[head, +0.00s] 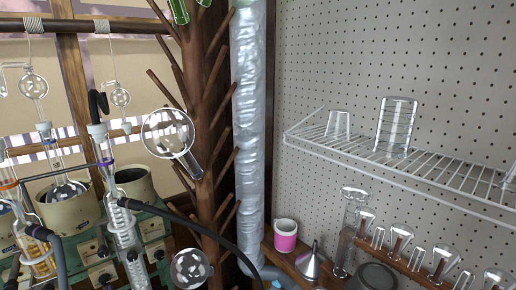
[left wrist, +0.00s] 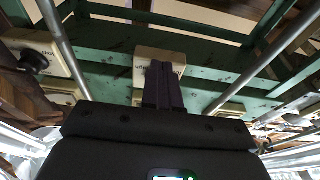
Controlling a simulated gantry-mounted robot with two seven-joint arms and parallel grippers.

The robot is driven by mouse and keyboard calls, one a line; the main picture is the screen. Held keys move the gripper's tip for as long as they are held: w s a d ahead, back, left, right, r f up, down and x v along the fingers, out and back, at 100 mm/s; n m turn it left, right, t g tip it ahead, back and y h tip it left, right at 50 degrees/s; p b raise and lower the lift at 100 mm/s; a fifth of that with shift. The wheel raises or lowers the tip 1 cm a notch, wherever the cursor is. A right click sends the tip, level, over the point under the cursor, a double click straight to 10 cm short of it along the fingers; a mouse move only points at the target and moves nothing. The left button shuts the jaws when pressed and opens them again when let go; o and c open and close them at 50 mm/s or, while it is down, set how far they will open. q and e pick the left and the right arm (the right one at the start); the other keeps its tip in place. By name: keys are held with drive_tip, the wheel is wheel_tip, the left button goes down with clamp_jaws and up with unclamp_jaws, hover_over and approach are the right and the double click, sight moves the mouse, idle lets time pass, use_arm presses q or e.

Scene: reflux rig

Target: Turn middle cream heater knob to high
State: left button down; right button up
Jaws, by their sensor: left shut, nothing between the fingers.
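Cream heaters stand in the green frame at the lower left of the head view. One cream heater (head: 50,212) sits between another at the left edge and a further cream heater (head: 137,187) to its right. Cream control boxes with dark knobs show below them. In the left wrist view my left gripper (left wrist: 162,70) is shut and empty, its fingertips in front of the central cream control box (left wrist: 145,60). The fingers cover the middle of that box, so its knob and setting are hidden. I cannot tell if they touch. My right gripper is not in view.
Another cream box with a black knob (left wrist: 33,60) is to the left in the wrist view. Green frame bars (left wrist: 105,48) and metal rods surround the gripper. Glass condensers (head: 122,225) and black hoses crowd the heaters. A pink-banded cup (head: 285,240) stands right of the silver duct (head: 249,120).

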use_arm(q)
drive_tip(key=shift+r+p, duration=0.3)
drive_tip(key=shift+r, duration=0.25)
idle(0.5)
drive_tip(key=shift+f, duration=0.15)
drive_tip(key=shift+f+b, duration=0.35)
drive_tip(key=r+p+v, duration=0.1)
drive_tip(key=p+v, duration=0.3)
drive_tip(key=v, duration=0.1)
drive_tip(key=shift+s+d+f, duration=0.15)
drive_tip(key=shift+s+d, duration=0.2)
drive_tip(key=shift+s, duration=0.1)
